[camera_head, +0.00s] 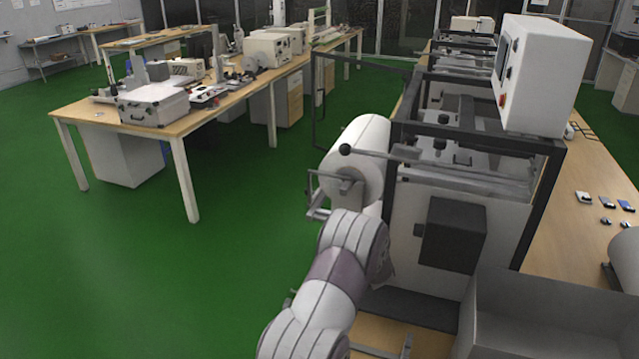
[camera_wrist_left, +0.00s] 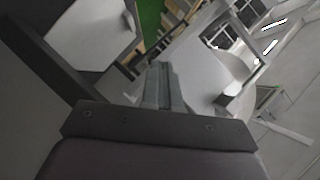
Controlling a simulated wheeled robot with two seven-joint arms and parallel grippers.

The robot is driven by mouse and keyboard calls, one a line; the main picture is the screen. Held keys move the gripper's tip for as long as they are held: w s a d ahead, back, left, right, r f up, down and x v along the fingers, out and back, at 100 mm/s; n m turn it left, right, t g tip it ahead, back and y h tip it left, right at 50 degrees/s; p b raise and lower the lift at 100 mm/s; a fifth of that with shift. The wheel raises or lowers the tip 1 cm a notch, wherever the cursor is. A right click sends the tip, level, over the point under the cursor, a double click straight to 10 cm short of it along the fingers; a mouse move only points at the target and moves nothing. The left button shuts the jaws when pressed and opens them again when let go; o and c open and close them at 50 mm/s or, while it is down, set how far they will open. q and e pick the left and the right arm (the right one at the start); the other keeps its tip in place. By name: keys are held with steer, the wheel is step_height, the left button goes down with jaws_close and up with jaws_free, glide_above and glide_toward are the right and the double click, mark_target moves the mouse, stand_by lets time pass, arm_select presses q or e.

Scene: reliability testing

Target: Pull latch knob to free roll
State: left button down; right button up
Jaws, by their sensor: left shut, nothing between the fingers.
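The white roll (camera_head: 364,132) sits at the left side of the machine, its round end facing me. A dark ball knob (camera_head: 345,149) stands at the end of a grey bar in front of the roll's upper edge. In the left wrist view a small dark knob (camera_wrist_left: 223,100) shows beside a white rounded surface, to the right of my fingers. My left gripper (camera_wrist_left: 160,70) is shut and empty, apart from that knob. In the head view my left forearm and wrist hide the gripper, below the roll. My right gripper is not in view.
The machine's dark frame (camera_head: 548,190) and white control box (camera_head: 545,75) stand right of the roll. A grey open bin (camera_head: 545,310) is at the lower right. Small parts lie on the right table (camera_head: 590,175). The green floor (camera_head: 120,245) is clear on the left.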

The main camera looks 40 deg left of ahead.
arm_select(q)
steer(key=s+a+r+m+g+y, duration=0.2)
steer(key=s+a+r+m+y, duration=0.1)
steer(key=a+r+y, duration=0.3)
steer(key=shift+w+r+p+x, duration=0.15)
steer(key=shift+r+p+x, duration=0.15)
steer(key=shift+x, duration=1.3)
steer(key=shift+w+r+p+x, duration=0.15)
steer(key=shift+p+x, duration=0.2)
steer(key=shift+x, duration=1.25)
steer(key=shift+w+r+p+x, duration=0.1)
steer(key=shift+r+p+x, duration=0.2)
steer(key=shift+x, duration=1.35)
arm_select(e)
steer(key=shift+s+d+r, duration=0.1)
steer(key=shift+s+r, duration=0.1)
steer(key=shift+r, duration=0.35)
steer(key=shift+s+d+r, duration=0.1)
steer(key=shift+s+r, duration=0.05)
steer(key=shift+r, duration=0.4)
arm_select(q)
steer(key=shift+d+f, duration=0.1)
steer(key=shift+d, duration=0.1)
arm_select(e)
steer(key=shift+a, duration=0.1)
